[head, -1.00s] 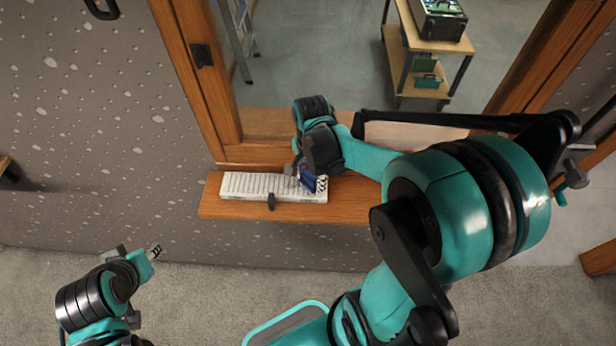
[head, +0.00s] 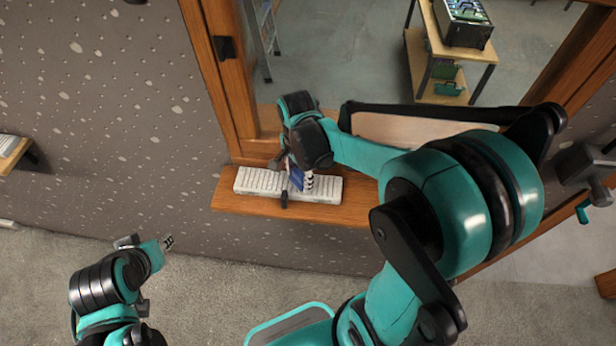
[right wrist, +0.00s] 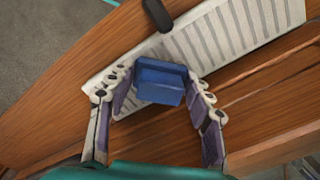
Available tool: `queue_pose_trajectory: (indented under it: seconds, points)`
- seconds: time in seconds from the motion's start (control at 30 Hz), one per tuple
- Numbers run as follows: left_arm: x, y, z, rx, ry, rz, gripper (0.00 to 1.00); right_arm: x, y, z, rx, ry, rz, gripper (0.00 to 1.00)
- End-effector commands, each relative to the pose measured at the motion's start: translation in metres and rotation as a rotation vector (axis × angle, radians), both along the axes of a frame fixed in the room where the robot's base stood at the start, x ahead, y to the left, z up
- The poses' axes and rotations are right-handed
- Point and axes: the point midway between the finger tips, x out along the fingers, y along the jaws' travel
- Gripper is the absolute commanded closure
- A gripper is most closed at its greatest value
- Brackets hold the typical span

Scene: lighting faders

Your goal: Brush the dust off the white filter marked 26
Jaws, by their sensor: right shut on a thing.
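A long white slatted filter (head: 325,190) lies flat on a wooden ledge below the window. No number can be read on it. My right gripper (head: 301,182) is over its middle, shut on a blue block-shaped tool, probably the brush (head: 295,176). In the right wrist view the brush (right wrist: 160,80) sits between the two fingers, over the slatted face of the filter (right wrist: 225,40). Whether bristles touch the filter is hidden. My left gripper (head: 168,242) hangs low at the left, away from the ledge; its jaw opening is unclear.
The wooden ledge (head: 235,205) is narrow, with a black knob (head: 284,199) at the filter's front edge. The wooden window frame (head: 225,90) rises behind. Another shelf with a white item (head: 8,143) is at far left. A cart (head: 450,75) stands beyond the opening.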

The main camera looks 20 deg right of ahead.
Motion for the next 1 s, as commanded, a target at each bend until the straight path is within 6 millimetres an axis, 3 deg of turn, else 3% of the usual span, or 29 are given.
queue_pose_trajectory:
  seconds: [1.0]
  points:
    - [0.000, 0.000, -0.009, 0.000, 0.000, 0.000, 0.67, 0.034, 0.055, 0.000, 0.000, 0.001, 0.001, 0.72]
